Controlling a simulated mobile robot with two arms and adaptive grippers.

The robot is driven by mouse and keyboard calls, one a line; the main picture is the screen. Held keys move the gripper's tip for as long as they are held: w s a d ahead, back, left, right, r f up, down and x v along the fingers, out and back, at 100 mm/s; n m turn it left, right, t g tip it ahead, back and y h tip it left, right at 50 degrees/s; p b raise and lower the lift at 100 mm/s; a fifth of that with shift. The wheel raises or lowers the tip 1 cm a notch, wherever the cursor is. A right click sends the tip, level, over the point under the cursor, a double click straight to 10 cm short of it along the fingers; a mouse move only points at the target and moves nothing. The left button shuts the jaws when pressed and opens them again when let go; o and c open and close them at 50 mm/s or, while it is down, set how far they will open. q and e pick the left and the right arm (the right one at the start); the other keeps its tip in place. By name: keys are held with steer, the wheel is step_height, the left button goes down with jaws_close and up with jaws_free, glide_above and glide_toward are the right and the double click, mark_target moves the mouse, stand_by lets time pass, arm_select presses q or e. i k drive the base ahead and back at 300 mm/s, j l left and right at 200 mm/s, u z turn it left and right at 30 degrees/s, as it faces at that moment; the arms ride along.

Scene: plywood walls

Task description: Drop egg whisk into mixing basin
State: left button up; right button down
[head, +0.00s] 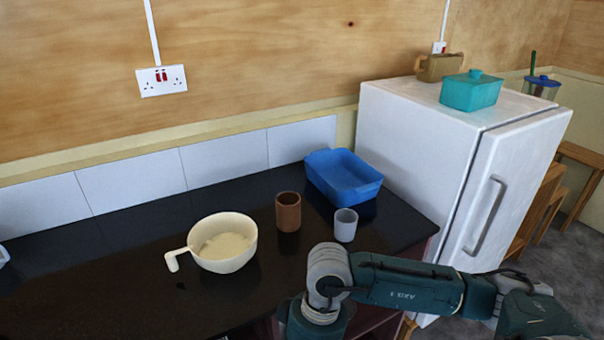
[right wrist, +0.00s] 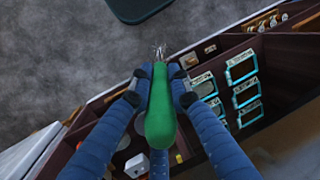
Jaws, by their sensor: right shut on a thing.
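The mixing basin (head: 224,245) is a cream bowl with a side handle, upright on the dark counter in the head view. Its inside looks pale. The egg whisk (right wrist: 159,118) has a green handle, and its wires show small at the far end in the right wrist view. My right gripper (right wrist: 159,76) is shut on the whisk's handle. In the head view my right arm comes in from the right below the basin, but its gripper and the whisk are out of that view. My left gripper is in neither view.
A brown cup (head: 288,212), a grey cup (head: 345,225) and a blue tray (head: 344,178) stand right of the basin. A white fridge (head: 420,150) bounds the counter's right. In the wrist view, dark-red compartments hold several teal-framed items (right wrist: 241,68). The counter's left is mostly clear.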

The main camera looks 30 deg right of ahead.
mark_target(364, 198)
steer(key=l+u, duration=0.1)
steer(key=l, duration=0.3)
steer(key=k+l+u, duration=0.1)
steer(key=l, duration=0.35)
steer(key=l+u, duration=0.1)
steer(key=l, duration=0.3)
steer(key=k+l+u, duration=0.1)
steer(key=l, duration=0.3)
steer(key=k+l+u, duration=0.1)
steer(key=l, duration=0.3)
steer(key=k+l+u, duration=0.1)
steer(key=l, duration=0.3)
steer(key=k+l+u, duration=0.15)
steer(key=l, duration=0.2)
